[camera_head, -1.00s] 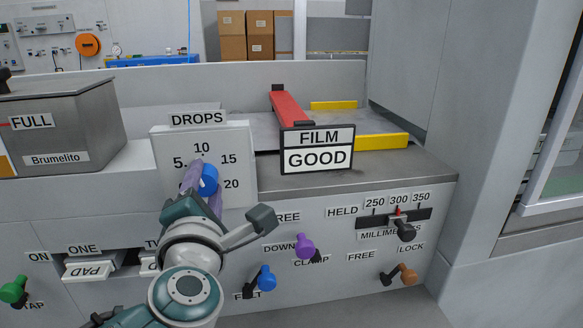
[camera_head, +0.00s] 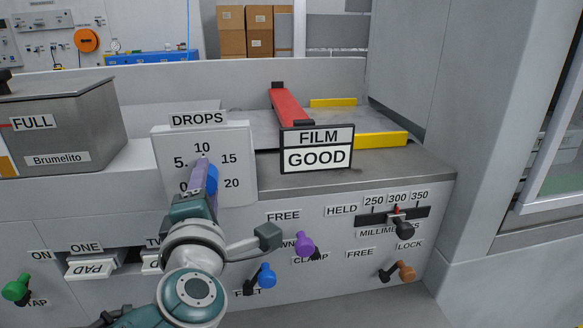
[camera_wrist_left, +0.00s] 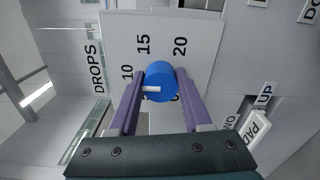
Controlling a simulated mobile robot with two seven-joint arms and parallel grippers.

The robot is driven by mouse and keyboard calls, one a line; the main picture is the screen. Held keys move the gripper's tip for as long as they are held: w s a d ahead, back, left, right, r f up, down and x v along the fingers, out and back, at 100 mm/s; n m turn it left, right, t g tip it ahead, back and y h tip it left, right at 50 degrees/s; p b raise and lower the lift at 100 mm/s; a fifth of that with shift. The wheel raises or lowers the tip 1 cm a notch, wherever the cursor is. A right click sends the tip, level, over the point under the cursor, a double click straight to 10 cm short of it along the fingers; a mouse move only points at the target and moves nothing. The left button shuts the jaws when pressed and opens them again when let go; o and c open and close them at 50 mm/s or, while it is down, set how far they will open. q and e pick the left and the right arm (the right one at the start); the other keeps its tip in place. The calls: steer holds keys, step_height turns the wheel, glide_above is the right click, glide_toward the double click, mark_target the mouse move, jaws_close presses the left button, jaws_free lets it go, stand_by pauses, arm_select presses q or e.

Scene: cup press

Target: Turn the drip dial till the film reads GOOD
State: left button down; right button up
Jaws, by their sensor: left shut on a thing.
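The blue drip dial (camera_head: 213,180) sits on a pale panel (camera_head: 235,150) marked 0, 5, 10, 15 and 20 under a DROPS sign (camera_head: 198,119). My left gripper (camera_head: 204,178) is shut on the dial. In the left wrist view the purple fingers (camera_wrist_left: 160,100) lie on either side of the blue dial (camera_wrist_left: 161,81), and its white mark points roughly toward the 10. The numbers 0 and 5 are mostly hidden there. The film sign (camera_head: 317,149) reads GOOD. My right gripper is not in view.
A FULL tank labelled Brumelito (camera_head: 65,128) stands left of the dial. Below are a green TAP knob (camera_head: 16,288), a blue knob (camera_head: 266,276), a purple CLAMP knob (camera_head: 304,243) and an orange LOCK knob (camera_head: 405,270). A slider (camera_head: 404,228) sits near 300.

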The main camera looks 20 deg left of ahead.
arm_select(q)
steer(key=shift+c, duration=1.7)
jaws_free()
steer(key=v, duration=1)
steer(key=shift+p, duration=0.3)
